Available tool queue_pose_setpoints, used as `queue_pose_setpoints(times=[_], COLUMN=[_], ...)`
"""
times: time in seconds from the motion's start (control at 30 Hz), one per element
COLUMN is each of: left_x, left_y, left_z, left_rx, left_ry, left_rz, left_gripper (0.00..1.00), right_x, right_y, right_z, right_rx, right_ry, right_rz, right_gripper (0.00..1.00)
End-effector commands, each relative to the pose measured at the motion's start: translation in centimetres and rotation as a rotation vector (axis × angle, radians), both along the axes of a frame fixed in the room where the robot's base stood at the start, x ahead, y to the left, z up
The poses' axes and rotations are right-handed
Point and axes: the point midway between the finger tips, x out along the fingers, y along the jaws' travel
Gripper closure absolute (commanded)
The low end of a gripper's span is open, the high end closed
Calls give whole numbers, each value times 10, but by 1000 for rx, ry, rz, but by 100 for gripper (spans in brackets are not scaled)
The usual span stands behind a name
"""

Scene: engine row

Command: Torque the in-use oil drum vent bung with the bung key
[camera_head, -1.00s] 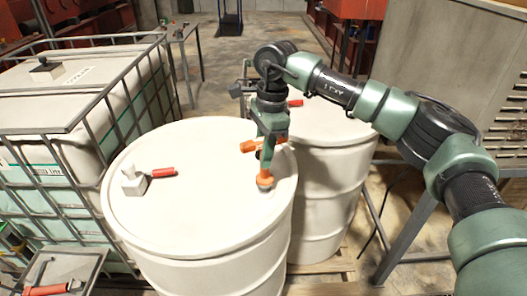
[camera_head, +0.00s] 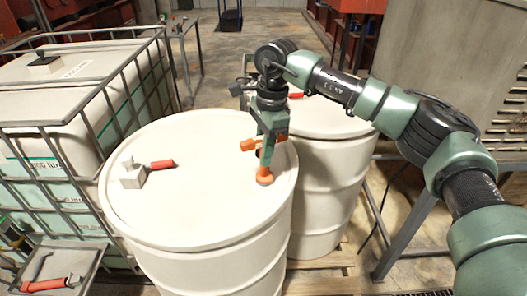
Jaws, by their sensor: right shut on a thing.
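The near white drum (camera_head: 205,215) stands upright in the middle. My right gripper (camera_head: 266,152) reaches down over the right side of its lid, shut on the orange bung key (camera_head: 249,145). The key's handle sticks out to the left of the fingers. An orange round piece (camera_head: 264,177) sits below the fingers at the lid, near the rim. The vent bung cannot be told apart from it, and the fingertips partly hide the key. My left gripper is not in view.
A grey tap with a red handle (camera_head: 161,164) stands on the lid's left. A second white drum (camera_head: 330,150) stands behind right. A caged white tank (camera_head: 55,105) is at left. A tray (camera_head: 85,262) with a red-handled tool (camera_head: 45,284) is at lower left.

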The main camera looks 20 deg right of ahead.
Motion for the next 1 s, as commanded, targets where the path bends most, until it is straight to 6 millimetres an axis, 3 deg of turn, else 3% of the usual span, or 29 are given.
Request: queue_pose_setpoints(times=[0.43, 0.7, 1.0], left_x=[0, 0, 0], left_y=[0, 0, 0], left_z=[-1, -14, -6], left_rx=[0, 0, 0], left_ry=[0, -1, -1], left_rz=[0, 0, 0], left_gripper=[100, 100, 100], right_x=[-1, 0, 0], right_y=[0, 0, 0], right_z=[-2, -5, 3], right_rx=[0, 0, -1], right_ry=[1, 2, 3], right_rz=[-3, -284, -271], right_gripper=[100, 100, 100])
